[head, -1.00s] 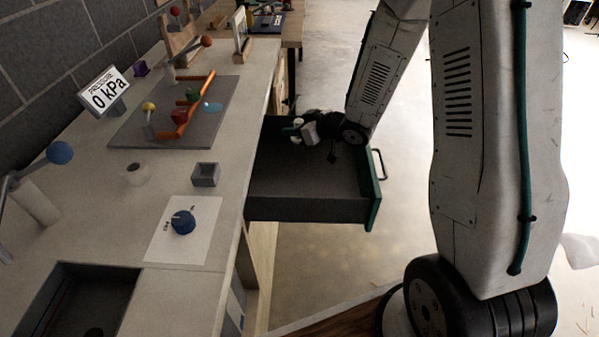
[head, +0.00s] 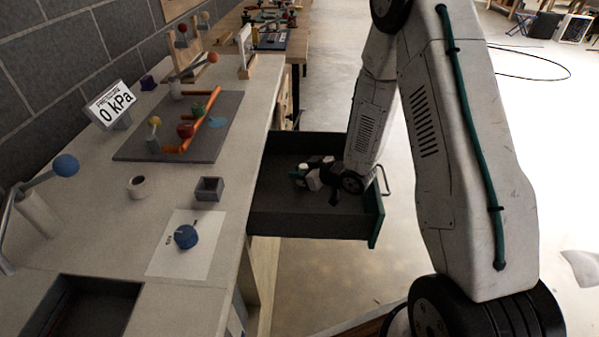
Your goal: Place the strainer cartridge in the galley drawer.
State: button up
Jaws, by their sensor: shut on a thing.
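The galley drawer (head: 312,225) is pulled out from the bench, dark inside with a green front. My gripper (head: 306,177) is low in the drawer's far half, at the end of my arm. It is shut on a small pale thing (head: 303,168), which I take to be the strainer cartridge. The gripper and wrist hide most of it. Whether it touches the drawer floor cannot be told.
The bench top holds a grey board (head: 228,115) with orange pipe, a small grey square cup (head: 209,189), a white ring (head: 137,186) and a blue knob (head: 186,236) on a white plate. The drawer's near half is empty. Open floor lies to the right.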

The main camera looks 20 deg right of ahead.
jog(key=shift+f, duration=0.1)
jog(key=o, duration=1)
